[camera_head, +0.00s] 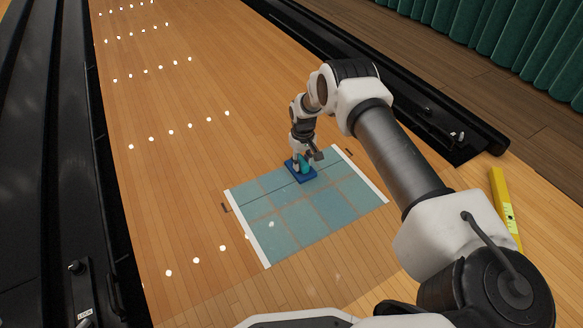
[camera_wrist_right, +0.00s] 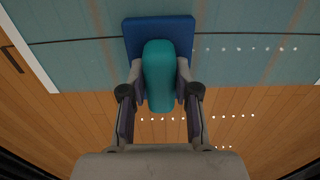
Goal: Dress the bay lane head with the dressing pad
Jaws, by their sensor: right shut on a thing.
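The dressing pad has a blue base (camera_head: 300,172) and a teal grip; it is at the far edge of the teal gridded patch (camera_head: 308,226) on the lane, between two white strips. My right gripper (camera_head: 303,163) is over the pad with its fingers down. In the right wrist view the gripper (camera_wrist_right: 159,85) is shut on the teal grip (camera_wrist_right: 159,70), one finger on each side, with the blue base (camera_wrist_right: 158,28) beyond it. Whether the base touches the patch is hard to tell. My left gripper is out of view.
The wooden lane (camera_head: 180,120) with rows of white dots extends to the far left. Dark gutters and rails (camera_head: 85,150) run along both sides. A yellow level (camera_head: 503,205) lies at the right. A green curtain (camera_head: 520,35) hangs at the upper right.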

